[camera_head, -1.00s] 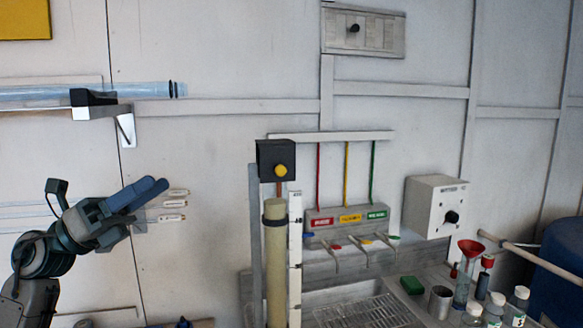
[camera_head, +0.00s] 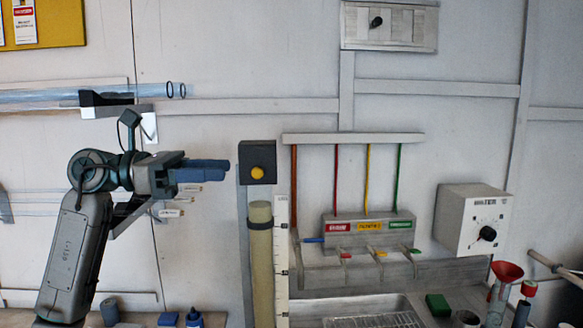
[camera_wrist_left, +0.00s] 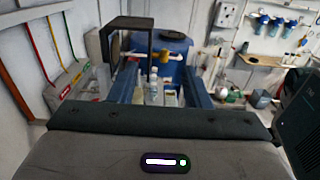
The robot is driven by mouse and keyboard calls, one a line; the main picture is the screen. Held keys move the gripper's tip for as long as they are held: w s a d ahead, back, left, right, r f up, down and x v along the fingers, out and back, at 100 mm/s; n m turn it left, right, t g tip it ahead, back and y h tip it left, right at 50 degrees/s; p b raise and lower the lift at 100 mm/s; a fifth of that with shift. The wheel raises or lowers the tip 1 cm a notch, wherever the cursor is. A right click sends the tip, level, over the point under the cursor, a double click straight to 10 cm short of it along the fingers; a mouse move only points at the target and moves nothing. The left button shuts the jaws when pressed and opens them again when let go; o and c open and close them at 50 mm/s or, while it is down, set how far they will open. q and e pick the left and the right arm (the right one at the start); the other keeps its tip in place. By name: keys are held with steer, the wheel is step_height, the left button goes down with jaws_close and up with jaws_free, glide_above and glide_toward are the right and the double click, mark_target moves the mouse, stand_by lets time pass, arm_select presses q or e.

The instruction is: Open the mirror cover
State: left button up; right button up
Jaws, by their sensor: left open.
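A black box-shaped cover with a yellow knob (camera_head: 257,162) sits at the top of a post, above a beige cylinder (camera_head: 261,265); I take it to be the mirror cover. No mirror is visible. My right gripper is out of view.
A white ruler (camera_head: 281,262) stands beside the cylinder. Right of it is a rack with coloured taps (camera_head: 368,228). A white dial box (camera_head: 473,218) is on the wall. A clear tube (camera_head: 130,95) lies on a bracket above my left arm. Bottles (camera_wrist_left: 153,88) stand beyond the cover.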

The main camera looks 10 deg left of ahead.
mark_target(253, 170)
arm_select(q)
steer(key=p+x, duration=0.4)
steer(key=x, duration=0.4)
steer(key=shift+d+r, duration=0.1)
steer(key=shift+w+d, duration=0.2)
steer(key=shift+d, duration=0.4)
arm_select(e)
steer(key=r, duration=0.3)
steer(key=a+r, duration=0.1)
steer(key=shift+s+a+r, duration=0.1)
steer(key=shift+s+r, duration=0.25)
arm_select(q)
steer(key=shift+d, duration=0.1)
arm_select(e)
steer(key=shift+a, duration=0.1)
